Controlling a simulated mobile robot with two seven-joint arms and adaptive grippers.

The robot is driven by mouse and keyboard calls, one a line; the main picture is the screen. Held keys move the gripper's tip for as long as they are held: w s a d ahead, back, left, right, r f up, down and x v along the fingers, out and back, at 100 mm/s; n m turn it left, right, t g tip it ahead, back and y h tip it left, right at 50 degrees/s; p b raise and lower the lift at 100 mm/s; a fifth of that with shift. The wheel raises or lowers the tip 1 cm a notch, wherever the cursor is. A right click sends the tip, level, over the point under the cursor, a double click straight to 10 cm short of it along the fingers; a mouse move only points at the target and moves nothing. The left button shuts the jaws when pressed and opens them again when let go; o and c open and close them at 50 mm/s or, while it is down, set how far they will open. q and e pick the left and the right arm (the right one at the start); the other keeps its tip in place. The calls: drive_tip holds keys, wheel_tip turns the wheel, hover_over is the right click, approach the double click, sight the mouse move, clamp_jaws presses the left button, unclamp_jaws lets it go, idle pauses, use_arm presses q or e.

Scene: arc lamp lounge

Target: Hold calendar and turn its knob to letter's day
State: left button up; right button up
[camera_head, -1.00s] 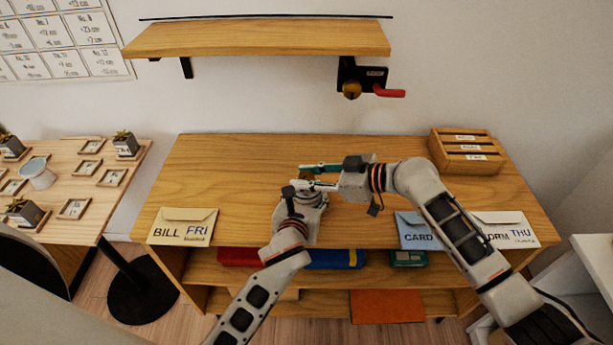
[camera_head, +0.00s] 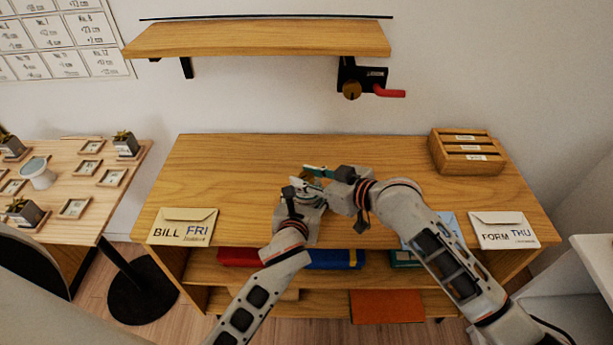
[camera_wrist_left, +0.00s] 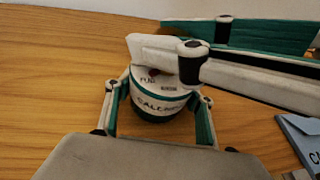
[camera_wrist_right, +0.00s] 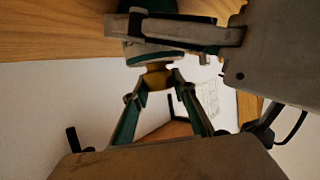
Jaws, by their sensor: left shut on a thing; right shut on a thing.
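The calendar (camera_wrist_left: 158,108), a small round white and dark green body with lettering, stands on the wooden desk. My left gripper (camera_head: 303,192) is shut around its sides, with one finger on each side in the left wrist view (camera_wrist_left: 158,95). My right gripper (camera_head: 318,176) crosses over it and is shut on the brass knob (camera_wrist_right: 158,77), seen between its fingertips in the right wrist view. The right fingers hide much of the calendar's upper part, so its set day cannot be read. Envelopes read BILL FRI (camera_head: 183,227), FORM THU (camera_head: 503,231) and CARD (camera_head: 448,228), whose day is hidden.
A wooden letter rack (camera_head: 466,153) stands at the desk's back right. A wall shelf (camera_head: 258,39) hangs above, with a black crank device and red handle (camera_head: 390,92) below its right end. A side table (camera_head: 100,170) with small plants is left.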

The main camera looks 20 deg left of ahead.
drive_tip(key=shift+s+a+f+m+t+h, duration=0.1)
drive_tip(key=shift+s+f+m+t+h, duration=0.1)
drive_tip(key=shift+m+t+h, duration=0.4)
drive_tip(key=shift+m+t, duration=0.4)
drive_tip(key=shift+m, duration=0.1)
drive_tip(key=shift+w, duration=0.1)
drive_tip(key=o, duration=1.1)
drive_tip(key=shift+o, duration=0.2)
drive_tip(key=shift+r, duration=0.1)
drive_tip(key=shift+w, duration=0.1)
drive_tip(key=v, duration=1.2)
drive_tip(key=shift+s, duration=0.25)
